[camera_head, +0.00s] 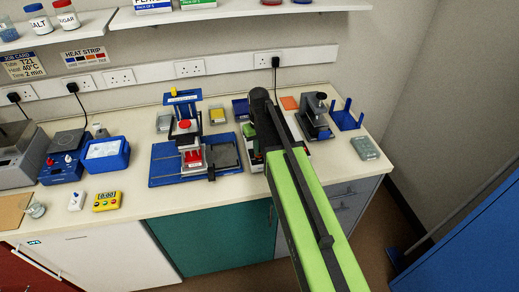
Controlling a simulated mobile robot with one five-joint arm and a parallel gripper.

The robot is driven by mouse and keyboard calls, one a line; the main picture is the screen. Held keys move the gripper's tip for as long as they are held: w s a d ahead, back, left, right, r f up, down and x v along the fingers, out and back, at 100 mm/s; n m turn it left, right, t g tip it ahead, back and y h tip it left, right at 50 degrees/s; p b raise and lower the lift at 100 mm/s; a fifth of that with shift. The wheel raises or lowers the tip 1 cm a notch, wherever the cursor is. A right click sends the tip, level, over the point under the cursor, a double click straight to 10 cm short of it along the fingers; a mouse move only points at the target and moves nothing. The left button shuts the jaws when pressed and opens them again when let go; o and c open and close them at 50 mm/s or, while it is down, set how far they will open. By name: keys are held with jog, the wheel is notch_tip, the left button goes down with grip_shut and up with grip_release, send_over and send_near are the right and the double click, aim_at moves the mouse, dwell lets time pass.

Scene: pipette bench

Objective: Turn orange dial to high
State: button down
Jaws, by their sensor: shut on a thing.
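My green and black arm reaches from the lower right to the bench. My gripper (252,135) is at its far end, low over a dark device (256,159) at the bench's front edge. The arm covers most of that device and the fingertips. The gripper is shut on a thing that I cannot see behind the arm. A blue hotplate unit (62,168) with small red knobs stands at the left.
A blue-based press (163,165) with a red top stands left of my gripper. A dark grey machine (316,121) and a blue rack (347,117) stand to its right. A yellow timer (107,201) is at the front left. Shelves hang above.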

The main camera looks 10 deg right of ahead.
jog(key=n, duration=0.5)
jog(key=shift+d+n, duration=0.15)
jog(key=shift+n, duration=0.15)
jog(key=shift+w+n, duration=0.1)
jog(key=shift+n, duration=2)
jog(key=c, duration=1.5)
grip_release()
jog(key=shift+c, duration=0.2)
notch_tip(320, 180, up, 17)
jog(key=p, duration=1.7)
jog(key=shift+r, duration=0.2)
